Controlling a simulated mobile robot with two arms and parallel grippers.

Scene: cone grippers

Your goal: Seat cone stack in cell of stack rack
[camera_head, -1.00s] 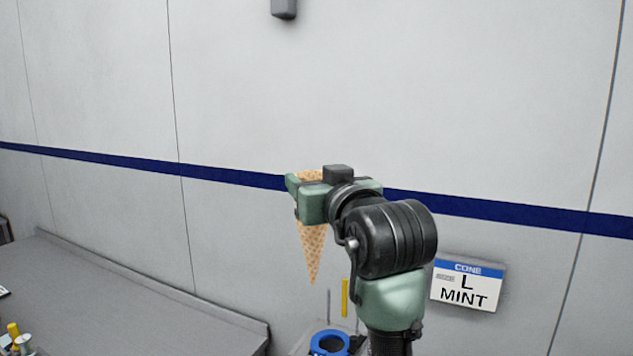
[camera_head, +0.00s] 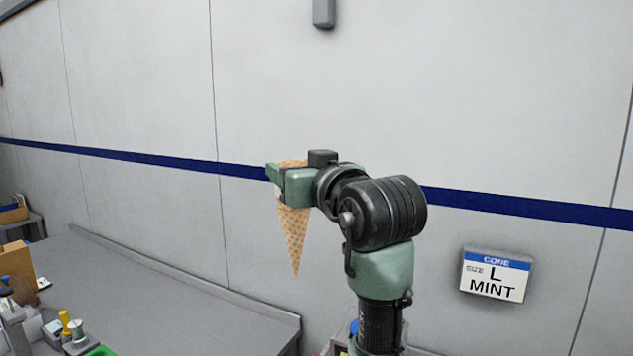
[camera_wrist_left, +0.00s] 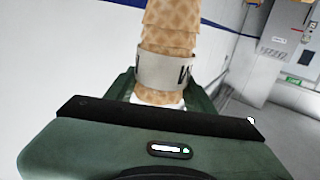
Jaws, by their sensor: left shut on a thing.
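My left gripper (camera_head: 283,184) is shut on the cone stack (camera_head: 292,232), a tan waffle-patterned stack that hangs point down in the head view, in front of the wall and above the grey counter's level. In the left wrist view the cone stack (camera_wrist_left: 172,28) shows stacked rims and a pale band with dark lettering, between the green fingers of the left gripper (camera_wrist_left: 160,88). I cannot make out a stack rack for certain in either view. My right gripper is not in view.
A grey counter (camera_head: 180,290) with a raised back edge runs along the wall at the left. Small items, a yellow-topped one (camera_head: 66,322) among them, and a cardboard box (camera_head: 17,267) crowd its left end. A "CONE L MINT" sign (camera_head: 495,277) is on the wall at right.

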